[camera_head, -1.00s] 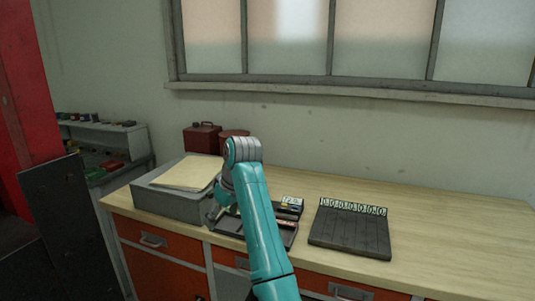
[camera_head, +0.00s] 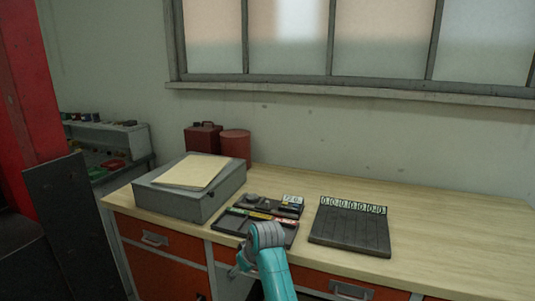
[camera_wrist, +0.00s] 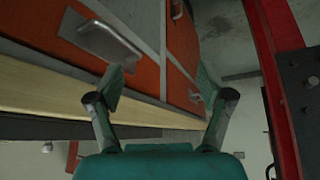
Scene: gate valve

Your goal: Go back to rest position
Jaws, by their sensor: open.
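My gripper (camera_wrist: 160,92) is open and empty in the wrist view, its two fingers spread apart. Beyond it in that view are the red drawer fronts (camera_wrist: 180,42) of the workbench, with a metal handle (camera_wrist: 110,42) at upper left. In the head view my teal arm shows at the bottom middle, in front of the bench, and the gripper itself cannot be made out there.
The wooden benchtop (camera_head: 450,220) carries a grey box (camera_head: 180,207) with a folder (camera_head: 192,172), a dark tray (camera_head: 285,232) of small items, and a dark numbered panel (camera_head: 350,232). Red cans (camera_head: 235,146) stand behind. A red post (camera_head: 30,100) and dark plate (camera_head: 72,230) stand at left.

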